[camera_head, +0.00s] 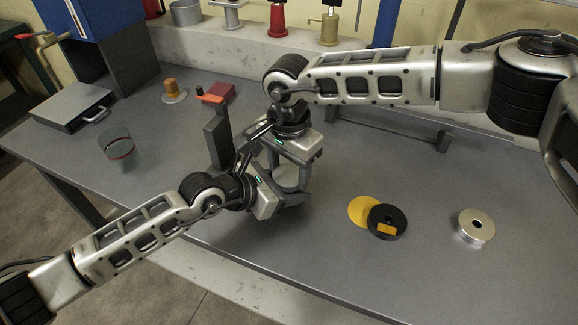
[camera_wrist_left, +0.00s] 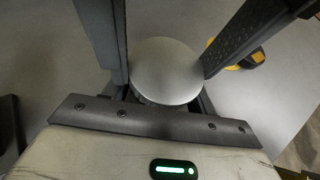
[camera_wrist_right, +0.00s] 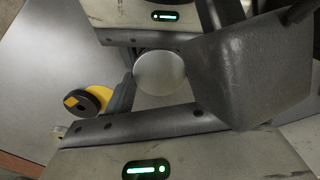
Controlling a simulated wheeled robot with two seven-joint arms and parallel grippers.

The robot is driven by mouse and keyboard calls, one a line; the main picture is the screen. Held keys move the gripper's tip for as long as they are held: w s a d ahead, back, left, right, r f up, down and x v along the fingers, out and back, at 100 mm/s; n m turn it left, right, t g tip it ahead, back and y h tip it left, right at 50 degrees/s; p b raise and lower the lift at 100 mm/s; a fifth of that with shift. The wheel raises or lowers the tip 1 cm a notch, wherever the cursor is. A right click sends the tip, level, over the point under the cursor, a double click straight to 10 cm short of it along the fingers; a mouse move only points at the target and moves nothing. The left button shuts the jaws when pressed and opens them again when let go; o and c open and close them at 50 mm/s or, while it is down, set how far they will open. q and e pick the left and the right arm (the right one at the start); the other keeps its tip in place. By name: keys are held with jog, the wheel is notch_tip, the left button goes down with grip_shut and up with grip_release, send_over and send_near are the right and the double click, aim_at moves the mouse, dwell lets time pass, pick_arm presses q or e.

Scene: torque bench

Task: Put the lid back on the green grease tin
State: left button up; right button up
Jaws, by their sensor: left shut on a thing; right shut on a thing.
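A pale grey round lid-like disc (camera_head: 287,178) sits between my two grippers over the bench. In the left wrist view the disc (camera_wrist_left: 166,70) lies flat between the fingers, and it also shows in the right wrist view (camera_wrist_right: 160,72). My left gripper (camera_head: 284,196) is shut around this piece from the front left. My right gripper (camera_head: 284,166) is shut at the same spot from behind. I cannot tell which gripper holds the lid and which the tin. No green tin wall shows; the grippers and disc hide what is below.
A yellow disc (camera_head: 360,210) lies partly under a black ring (camera_head: 387,221), right of the grippers. A silver ring (camera_head: 475,227) is farther right. A clear cup with a red band (camera_head: 119,149) and a grey case (camera_head: 72,106) stand left. A dark post (camera_head: 217,139) rises close to my grippers.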

pick_arm(q)
jog(key=shift+d+r, duration=0.2)
jog(key=shift+r, duration=0.1)
pick_arm(e)
jog(key=shift+d+f, duration=0.2)
jog(key=shift+f, duration=0.3)
jog(key=o, duration=0.6)
pick_arm(q)
jog(key=shift+s, duration=0.1)
jog(key=shift+a+f, duration=0.1)
jog(key=shift+f, duration=0.05)
pick_arm(e)
jog(key=shift+a+r, duration=0.1)
jog(key=shift+r, duration=2.05)
jog(key=c, duration=1.1)
jog(key=shift+r, duration=0.1)
